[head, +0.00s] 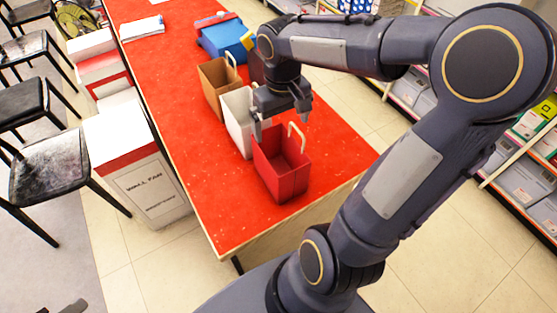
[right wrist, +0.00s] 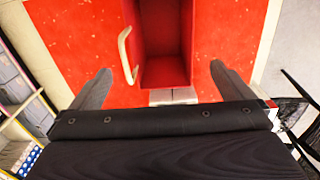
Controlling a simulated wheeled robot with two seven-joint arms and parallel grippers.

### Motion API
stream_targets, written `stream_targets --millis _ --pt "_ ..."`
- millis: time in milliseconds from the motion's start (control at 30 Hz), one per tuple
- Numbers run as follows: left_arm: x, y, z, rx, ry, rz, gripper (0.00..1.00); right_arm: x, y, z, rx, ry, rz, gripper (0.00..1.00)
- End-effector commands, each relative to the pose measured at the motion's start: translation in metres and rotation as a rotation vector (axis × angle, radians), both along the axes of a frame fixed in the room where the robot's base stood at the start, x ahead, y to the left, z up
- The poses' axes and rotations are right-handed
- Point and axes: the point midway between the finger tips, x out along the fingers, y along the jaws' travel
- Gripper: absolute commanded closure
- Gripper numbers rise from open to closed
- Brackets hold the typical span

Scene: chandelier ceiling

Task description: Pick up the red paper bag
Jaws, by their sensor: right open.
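The red paper bag (head: 283,172) stands upright and open-topped near the front end of the red table, with a pale handle on its rim. My right gripper (head: 282,122) is open and empty, pointing down above the table at the bag's far side. In the right wrist view, the red bag (right wrist: 165,40) lies ahead, between the lines of the two spread fingers (right wrist: 160,70), with its handle on the left. I cannot tell whether a finger touches the rim. My left gripper is not clearly seen.
A white bag (head: 236,122) stands close behind the red one, then a brown bag (head: 213,88) and a blue case (head: 224,38) on the red table (head: 185,150). Black stools (head: 48,165) and white boxes (head: 140,170) stand left; shelves (head: 515,165) right. The table's left front is clear.

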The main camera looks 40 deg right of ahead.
Motion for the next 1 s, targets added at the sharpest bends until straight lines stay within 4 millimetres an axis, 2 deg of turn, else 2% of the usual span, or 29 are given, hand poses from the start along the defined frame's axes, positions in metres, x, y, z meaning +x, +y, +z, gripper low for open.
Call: stream_targets --millis 500,800,833,1000 --pt "0.0 0.0 0.008 0.0 0.0 0.0 0.64 0.004 0.004 -0.067 0.002 0.004 0.001 0.0" --pt "0.0 0.0 0.008 0.0 0.0 0.0 0.64 0.004 0.004 -0.073 0.001 0.0 0.001 0.0" --pt "0.0 0.0 0.008 0.0 0.0 0.0 0.64 0.004 0.004 -0.073 0.001 0.0 0.001 0.01" --pt "0.0 0.0 0.008 0.0 0.0 0.0 0.64 0.004 0.004 -0.073 0.001 0.0 0.001 0.24"
